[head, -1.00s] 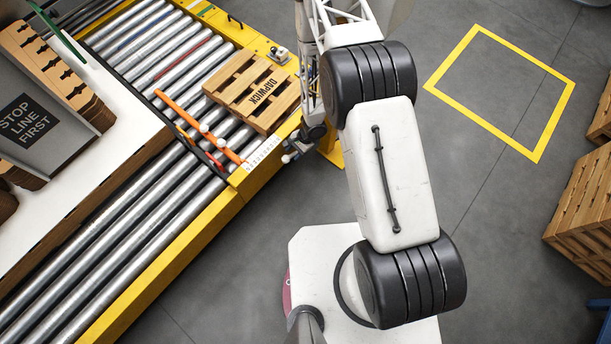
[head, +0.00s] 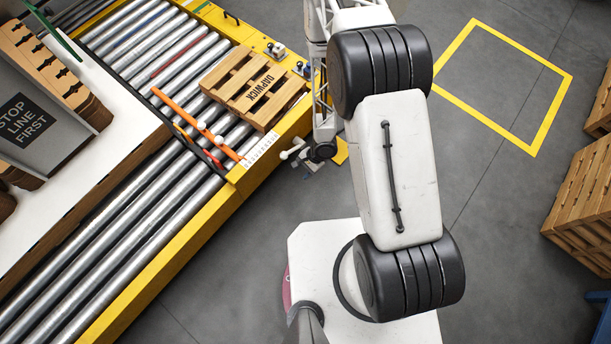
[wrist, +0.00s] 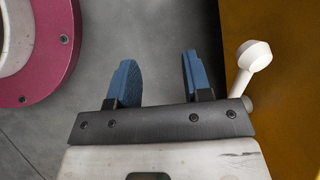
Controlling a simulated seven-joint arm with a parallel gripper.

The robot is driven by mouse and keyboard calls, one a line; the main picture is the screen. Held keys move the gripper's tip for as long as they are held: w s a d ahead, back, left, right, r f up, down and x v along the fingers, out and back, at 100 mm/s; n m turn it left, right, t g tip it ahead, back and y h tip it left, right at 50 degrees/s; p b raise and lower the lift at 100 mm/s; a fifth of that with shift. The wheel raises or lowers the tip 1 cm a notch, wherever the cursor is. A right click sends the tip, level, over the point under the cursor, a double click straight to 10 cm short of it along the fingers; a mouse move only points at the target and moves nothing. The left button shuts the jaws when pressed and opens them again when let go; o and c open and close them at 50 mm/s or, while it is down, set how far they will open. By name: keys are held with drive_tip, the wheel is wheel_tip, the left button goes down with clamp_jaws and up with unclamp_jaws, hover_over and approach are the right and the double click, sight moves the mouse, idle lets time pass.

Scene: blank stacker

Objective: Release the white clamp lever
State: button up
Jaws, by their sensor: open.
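The white clamp lever (wrist: 250,62) has a round knob on a short stem. In the wrist view it stands at the right, outside my gripper's right finger, against a yellow-brown surface. In the head view it appears as a small white piece (head: 287,154) beside the conveyor's yellow side rail. My gripper (wrist: 158,78) is open, with two blue fingers apart and only grey floor between them. In the head view my gripper (head: 312,168) is small, partly under my arm, just off the rail. Whether a finger touches the lever is unclear.
A wooden pallet (head: 255,88) rests on the rollers. An orange bar (head: 180,112) with white knobs (head: 219,140) lies across them beside a white scale strip (head: 262,150). The yellow side rail (head: 215,205) borders my gripper. Grey floor (head: 250,265) is clear on the near side.

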drive_tip(key=shift+s+d+r, duration=0.1)
drive_tip(key=shift+s+d, duration=0.15)
drive_tip(key=shift+s, duration=0.5)
drive_tip(key=shift+s+d+r, duration=0.1)
drive_tip(key=shift+s+d, duration=0.1)
drive_tip(key=shift+s, duration=0.5)
drive_tip(key=shift+a+f, duration=0.1)
drive_tip(key=m+t+y, duration=0.1)
drive_tip(key=m+t, duration=0.9)
drive_tip(key=t, duration=0.9)
approach(292, 150)
drive_tip(key=shift+w+a+f, duration=0.25)
drive_tip(key=shift+w+f, duration=0.05)
drive_tip(key=shift+w, duration=0.3)
drive_tip(key=shift+w+a+f, duration=0.2)
drive_tip(key=shift+w+f, duration=0.05)
drive_tip(key=shift+w, duration=0.4)
drive_tip(key=shift+w+a, duration=0.1)
drive_tip(key=shift+x, duration=3.75)
